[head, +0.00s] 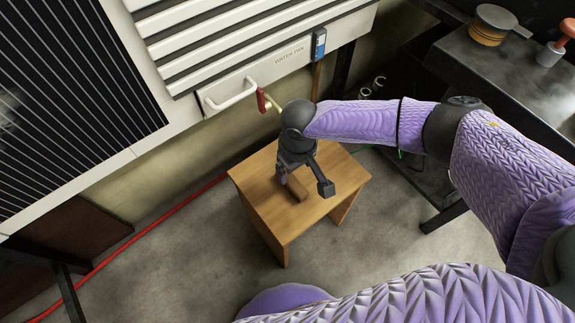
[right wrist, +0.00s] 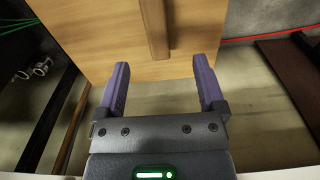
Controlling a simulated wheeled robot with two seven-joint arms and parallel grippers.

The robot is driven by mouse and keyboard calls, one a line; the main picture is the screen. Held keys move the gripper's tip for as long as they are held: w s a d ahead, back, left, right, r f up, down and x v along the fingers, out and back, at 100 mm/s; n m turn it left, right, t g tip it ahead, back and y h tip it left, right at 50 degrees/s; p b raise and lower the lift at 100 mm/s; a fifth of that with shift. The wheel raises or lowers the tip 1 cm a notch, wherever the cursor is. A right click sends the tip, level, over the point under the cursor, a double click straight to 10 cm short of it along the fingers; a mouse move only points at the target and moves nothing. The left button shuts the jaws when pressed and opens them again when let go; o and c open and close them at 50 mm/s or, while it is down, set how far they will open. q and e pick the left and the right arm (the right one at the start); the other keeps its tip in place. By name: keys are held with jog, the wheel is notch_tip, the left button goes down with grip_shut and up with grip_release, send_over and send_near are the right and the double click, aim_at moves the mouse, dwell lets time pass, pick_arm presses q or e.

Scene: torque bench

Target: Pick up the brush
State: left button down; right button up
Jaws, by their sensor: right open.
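The brush shows as a brown wooden bar (head: 297,188) lying on the small wooden table (head: 345,172), partly hidden by my right gripper (head: 305,179). That gripper is open and empty above the table, with its fingers on either side of the bar in the picture. In the right wrist view, the brush's brown handle (right wrist: 155,28) runs in from the top edge and ends ahead of the open fingers (right wrist: 161,68), in line with the gap. Its other end is out of that view. My left gripper is not in view.
A white louvred unit with a water pan drawer (head: 240,88) and handle stands behind the table. A dark metal bench (head: 490,65) with a tin (head: 490,25) is at the right. A red hose (head: 150,225) runs along the floor at the left.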

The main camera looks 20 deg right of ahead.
aim_at(295, 184)
jog(key=shift+w+d+f+b, duration=0.2)
jog(key=shift+f+b, duration=0.1)
jog(key=shift+f, duration=0.25)
jog(key=shift+w+d+f+b, duration=0.15)
jog(key=shift+f+b, duration=0.1)
jog(key=shift+f, duration=0.3)
jog(key=f+b, duration=0.6)
jog(key=f, duration=0.2)
jog(key=shift+a+f+b, duration=0.2)
jog(key=shift+b, duration=0.2)
jog(key=shift+r, duration=0.2)
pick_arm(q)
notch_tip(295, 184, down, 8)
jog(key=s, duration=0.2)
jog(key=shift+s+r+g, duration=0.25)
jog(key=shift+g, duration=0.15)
pick_arm(e)
grip_shut()
